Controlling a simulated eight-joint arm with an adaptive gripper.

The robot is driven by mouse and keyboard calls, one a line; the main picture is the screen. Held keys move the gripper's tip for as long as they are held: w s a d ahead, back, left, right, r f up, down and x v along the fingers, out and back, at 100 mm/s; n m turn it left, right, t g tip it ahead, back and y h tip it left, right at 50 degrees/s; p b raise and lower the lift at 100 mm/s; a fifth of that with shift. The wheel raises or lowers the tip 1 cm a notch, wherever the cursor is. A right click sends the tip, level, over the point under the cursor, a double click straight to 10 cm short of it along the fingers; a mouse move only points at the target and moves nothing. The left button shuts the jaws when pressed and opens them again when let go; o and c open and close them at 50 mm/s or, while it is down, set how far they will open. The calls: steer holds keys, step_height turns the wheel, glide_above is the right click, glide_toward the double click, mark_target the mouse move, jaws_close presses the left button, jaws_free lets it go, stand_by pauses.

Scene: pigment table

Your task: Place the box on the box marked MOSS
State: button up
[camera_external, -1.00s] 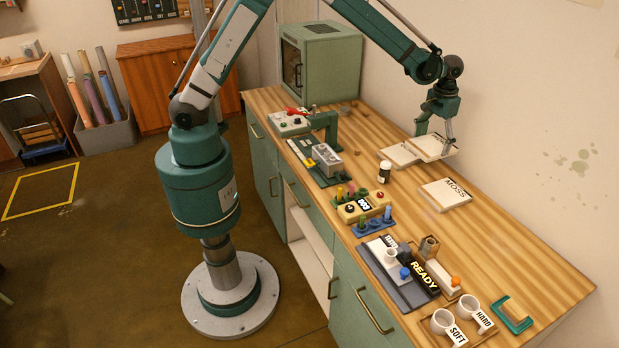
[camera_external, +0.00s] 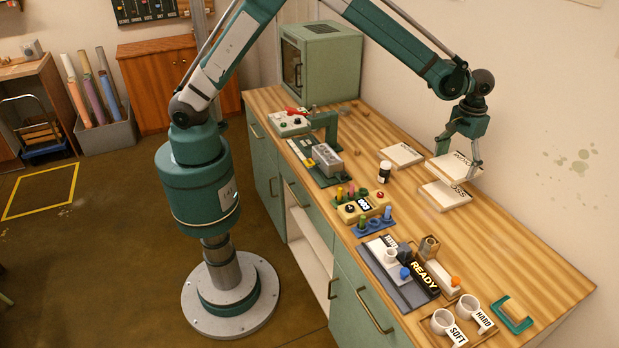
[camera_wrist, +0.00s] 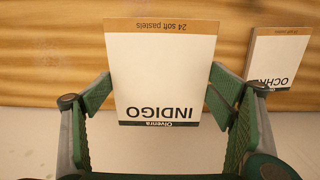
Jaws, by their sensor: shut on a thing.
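My gripper (camera_external: 460,155) is shut on a flat white box that reads INDIGO in the wrist view (camera_wrist: 155,75), with one finger at each side of it. In the external view the held box (camera_external: 453,168) is level and just above the box marked MOSS (camera_external: 443,197), overlapping it in the picture. I cannot tell whether the two boxes touch. The MOSS box lies flat on the wooden table, its label partly hidden. In the wrist view the held box hides whatever is beneath it.
Another white box (camera_external: 401,156) lies on the table to the left; the wrist view shows one marked OCHRE (camera_wrist: 278,60), partly cut off. A small dark jar (camera_external: 384,171) stands nearby. The wall is close behind the boxes. The table is clear right of the MOSS box.

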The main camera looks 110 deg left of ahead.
steer(key=shift+f, duration=0.1)
glide_above(446, 192)
steer(key=shift+f, duration=3.05)
steer(key=shift+f, duration=1.85)
steer(key=shift+f, duration=0.2)
steer(key=o, duration=1)
steer(key=shift+r, duration=0.25)
step_height(446, 192, up, 12)
steer(key=shift+f, duration=0.1)
